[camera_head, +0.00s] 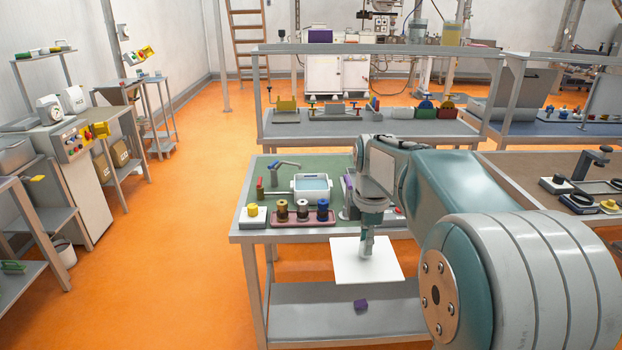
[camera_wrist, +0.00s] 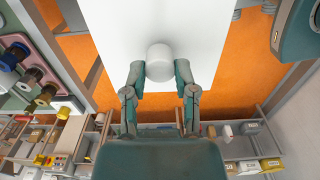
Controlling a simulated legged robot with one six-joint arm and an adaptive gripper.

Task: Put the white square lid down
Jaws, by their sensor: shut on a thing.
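The white square lid (camera_head: 352,262) hangs level in the air in front of the near edge of the green-topped table (camera_head: 240,227). It also shows in the wrist view (camera_wrist: 115,40), with a round white knob (camera_wrist: 159,62) at its middle. My gripper (camera_head: 366,252) is above the lid, its two fingers closed on the knob from both sides. The fingers also show in the wrist view (camera_wrist: 160,82). The lid hides part of the table's lower shelf.
On the green tabletop are a white basin (camera_head: 311,188), several spools on a dark red base (camera_head: 302,219), a yellow-knobbed block (camera_head: 252,217) and a tap-like fixture (camera_head: 284,166). A small purple block (camera_head: 360,305) lies below on the lower shelf (camera_head: 300,318). Orange floor is open at left.

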